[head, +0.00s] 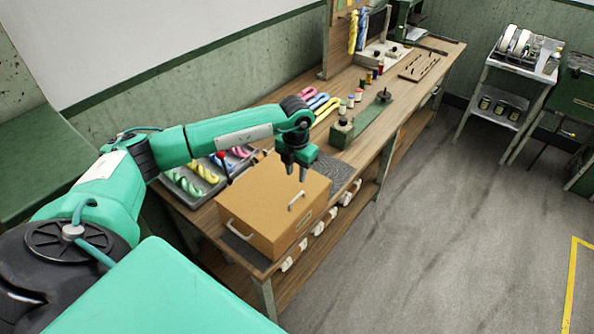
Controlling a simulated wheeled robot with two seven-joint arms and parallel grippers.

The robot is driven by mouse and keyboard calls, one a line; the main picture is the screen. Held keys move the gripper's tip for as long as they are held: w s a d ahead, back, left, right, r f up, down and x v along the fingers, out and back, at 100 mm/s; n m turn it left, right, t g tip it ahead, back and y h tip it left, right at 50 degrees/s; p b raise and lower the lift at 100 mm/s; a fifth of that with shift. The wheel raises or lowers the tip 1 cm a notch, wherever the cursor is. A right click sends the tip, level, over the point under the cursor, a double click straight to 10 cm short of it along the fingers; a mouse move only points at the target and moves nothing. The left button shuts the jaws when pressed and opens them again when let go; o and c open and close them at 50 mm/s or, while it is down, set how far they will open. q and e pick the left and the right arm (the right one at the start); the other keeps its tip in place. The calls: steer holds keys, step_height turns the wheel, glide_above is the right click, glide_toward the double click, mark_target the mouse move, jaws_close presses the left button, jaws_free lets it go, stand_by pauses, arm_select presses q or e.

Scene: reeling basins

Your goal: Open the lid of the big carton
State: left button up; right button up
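The big carton (262,203) is a tan box on the near end of the wooden workbench. Its lid lies flat and looks closed. A small pale handle (297,200) is on the lid near its right edge, and another pale handle (240,231) is on the near side. My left gripper (296,170) points down over the back right part of the lid, behind the lid handle in the picture. Its two fingers look apart, with nothing between them. It seems to be above the lid and clear of the handle. My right gripper is out of view.
A dark tray (190,193) of coloured skeins sits left of the carton. A green-based stand (362,121), small spools and more skeins are farther along the bench (405,100). Grey floor (450,220) is open on the right.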

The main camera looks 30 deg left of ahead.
mark_target(297, 197)
arm_select(q)
steer(key=shift+f+b, duration=0.55)
steer(key=shift+f, duration=0.8)
step_height(297, 197, down, 7)
steer(key=b, duration=0.4)
steer(key=shift+d, duration=0.1)
steer(key=shift+f+b, duration=0.85)
steer(key=shift+f, duration=0.1)
jaws_close()
